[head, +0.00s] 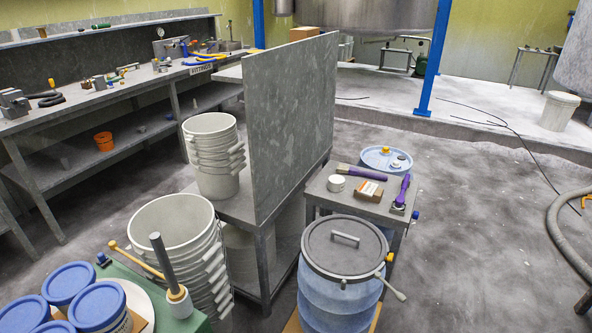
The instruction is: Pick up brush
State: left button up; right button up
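A brush-like tool (374,176) with a purple handle and an olive-green end lies at the back of the small grey table (368,211), right of centre. A second purple-handled tool (403,188) lies along that table's right side, its grey and dark head toward me. I cannot tell for certain whether this second one is a brush or a scraper. Nothing touches either handle. Neither of my grippers shows in the head view.
A white cup (336,184) and a brown-and-white block (368,191) lie beside the tools. A lidded blue drum (342,285) stands in front of the small table, and an upright grey panel (290,125) rises to its left. Open floor lies right.

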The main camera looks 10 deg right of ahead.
aim_at(342, 168)
jog(key=i+l+u, duration=0.1)
jog(key=l+u, duration=1.25)
jog(key=k+l+u, duration=0.1)
jog(key=l+u, duration=0.35)
